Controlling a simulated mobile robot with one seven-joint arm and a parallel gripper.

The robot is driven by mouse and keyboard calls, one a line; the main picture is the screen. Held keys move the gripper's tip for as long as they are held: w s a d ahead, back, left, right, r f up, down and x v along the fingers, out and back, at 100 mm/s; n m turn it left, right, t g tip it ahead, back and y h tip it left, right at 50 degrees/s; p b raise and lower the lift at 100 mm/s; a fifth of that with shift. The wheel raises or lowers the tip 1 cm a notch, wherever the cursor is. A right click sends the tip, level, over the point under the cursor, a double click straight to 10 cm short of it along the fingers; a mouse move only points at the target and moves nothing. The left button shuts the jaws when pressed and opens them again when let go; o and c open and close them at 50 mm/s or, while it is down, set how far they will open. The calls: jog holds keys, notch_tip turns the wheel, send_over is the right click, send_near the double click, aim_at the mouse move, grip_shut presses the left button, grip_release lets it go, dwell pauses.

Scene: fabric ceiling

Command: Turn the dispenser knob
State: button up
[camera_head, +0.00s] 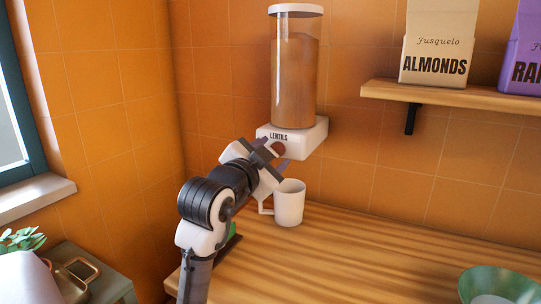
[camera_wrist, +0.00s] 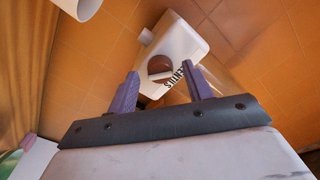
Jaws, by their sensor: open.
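The lentil dispenser (camera_head: 295,72) is a clear cylinder with a white lid and brown contents, on a white base (camera_head: 308,136) marked LENTILS, fixed to the tiled wall. Its round brown knob (camera_head: 278,149) is on the front of the base. In the wrist view the knob (camera_wrist: 159,66) has a pale bar across it and lies beyond and between my fingertips. My gripper (camera_head: 275,156) is open in front of the knob, its purple fingers apart. In the wrist view my gripper (camera_wrist: 164,74) has nothing between its fingers. Whether a finger touches the knob, I cannot tell.
A white mug (camera_head: 289,204) stands on the wooden counter (camera_head: 350,250) below the dispenser, close to my gripper. A wall shelf (camera_head: 460,96) at right holds an almonds box (camera_head: 438,50) and a purple box (camera_head: 523,55). A green bowl (camera_head: 497,285) is at front right. The middle counter is clear.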

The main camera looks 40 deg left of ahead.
jog(key=b+v, duration=0.2)
jog(key=v, duration=1.1)
jog(key=shift+s, duration=0.4)
dwell(1.3)
jog(key=p+x, duration=1.4)
jog(key=p, duration=0.1)
dwell(0.3)
jog(key=shift+d, duration=0.1)
jog(key=c, duration=0.9)
jog(key=shift+f, duration=0.1)
jog(key=shift+c, duration=0.3)
